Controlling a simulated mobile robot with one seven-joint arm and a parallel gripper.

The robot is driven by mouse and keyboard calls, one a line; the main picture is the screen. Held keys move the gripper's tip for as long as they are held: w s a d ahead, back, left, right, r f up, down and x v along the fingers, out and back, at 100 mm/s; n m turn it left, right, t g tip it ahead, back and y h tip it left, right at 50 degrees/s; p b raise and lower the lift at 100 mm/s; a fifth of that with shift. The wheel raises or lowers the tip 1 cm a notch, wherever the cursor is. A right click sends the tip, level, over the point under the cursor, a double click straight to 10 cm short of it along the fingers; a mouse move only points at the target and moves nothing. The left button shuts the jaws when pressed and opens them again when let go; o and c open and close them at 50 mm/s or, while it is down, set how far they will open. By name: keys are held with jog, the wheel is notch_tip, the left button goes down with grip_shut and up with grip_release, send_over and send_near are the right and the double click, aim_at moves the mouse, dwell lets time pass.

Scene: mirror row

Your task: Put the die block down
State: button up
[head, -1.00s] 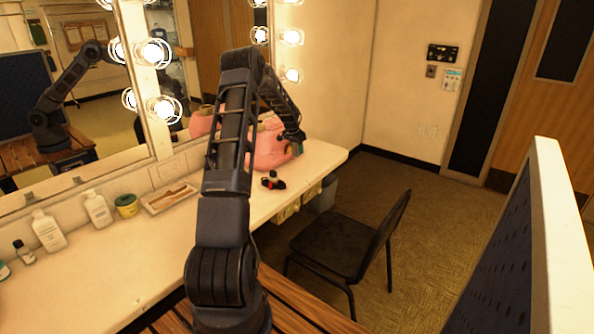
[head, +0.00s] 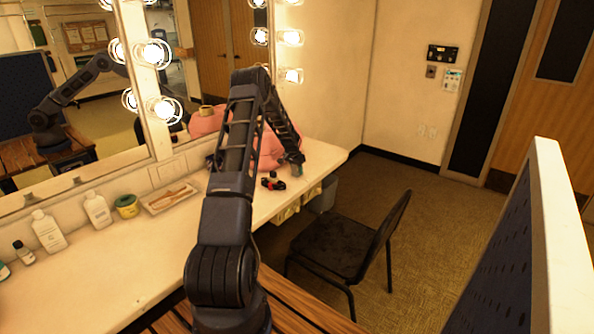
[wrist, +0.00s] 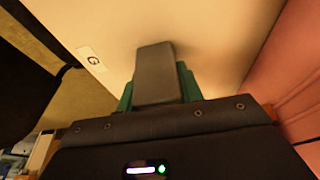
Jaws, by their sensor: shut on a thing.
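The die block is the small green block (head: 298,171) at the end of my arm, above or on the far end of the pale counter (head: 322,155). My gripper (head: 296,160) is shut on it and points down. In the wrist view the block's green sides (wrist: 187,82) show on both sides of a grey finger (wrist: 154,72), which hides its middle. The counter surface fills the view beyond it. I cannot tell whether the block touches the counter.
A pink rounded object (head: 268,150) stands close beside my gripper. A small red and black item (head: 272,182) lies nearer. A label marked G (wrist: 91,58) lies near the counter edge. Bottles (head: 97,209) and a tray (head: 170,196) stand along the mirror. A chair (head: 345,240) is below.

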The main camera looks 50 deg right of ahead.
jog(key=o, duration=1.1)
jog(key=shift+f, duration=0.1)
jog(key=v, duration=1.2)
jog(key=shift+r, duration=0.25)
